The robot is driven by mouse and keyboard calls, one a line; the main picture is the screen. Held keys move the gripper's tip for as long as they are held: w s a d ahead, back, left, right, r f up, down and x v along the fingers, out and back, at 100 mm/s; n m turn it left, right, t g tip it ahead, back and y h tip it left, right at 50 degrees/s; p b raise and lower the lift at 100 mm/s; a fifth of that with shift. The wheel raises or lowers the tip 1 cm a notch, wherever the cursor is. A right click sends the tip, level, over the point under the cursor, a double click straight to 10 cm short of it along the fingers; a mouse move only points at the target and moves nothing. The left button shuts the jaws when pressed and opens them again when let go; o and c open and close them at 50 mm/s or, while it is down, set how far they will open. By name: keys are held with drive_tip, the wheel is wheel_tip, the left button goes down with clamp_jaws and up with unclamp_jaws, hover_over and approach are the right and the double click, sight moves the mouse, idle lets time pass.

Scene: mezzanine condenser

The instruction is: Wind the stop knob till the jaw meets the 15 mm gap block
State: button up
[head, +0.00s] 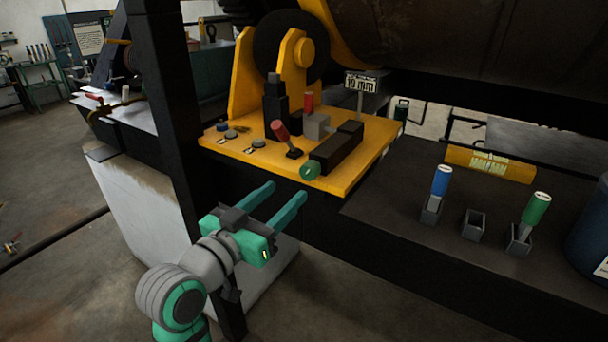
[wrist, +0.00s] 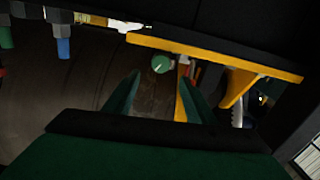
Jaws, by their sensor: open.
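A round green knob (head: 309,170) sits on the front end of a black slide housing (head: 338,147) on the yellow plate (head: 352,176). A grey block (head: 316,126) stands behind the housing, with a red grip (head: 308,101) upright at it. I cannot tell whether the jaw touches the block. My gripper (head: 288,190) is open and empty, in front of and below the plate edge, apart from the knob. In the wrist view the knob (wrist: 162,64) shows beyond and between the fingertips (wrist: 160,76).
A red lever (head: 279,130) stands left of the knob. A sign (head: 361,83) reads mm, its number unclear. Blue-grip (head: 441,180) and green-grip (head: 535,208) pieces stand in holders, with an empty holder (head: 473,222) between. A black post (head: 160,100) rises left of my arm.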

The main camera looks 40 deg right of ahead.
sight(305, 173)
drive_tip(key=shift+n, duration=0.9)
drive_tip(key=x, duration=1.1)
drive_tip(key=shift+w+d, duration=0.15)
drive_tip(key=shift+d, duration=0.05)
drive_tip(key=c, duration=1)
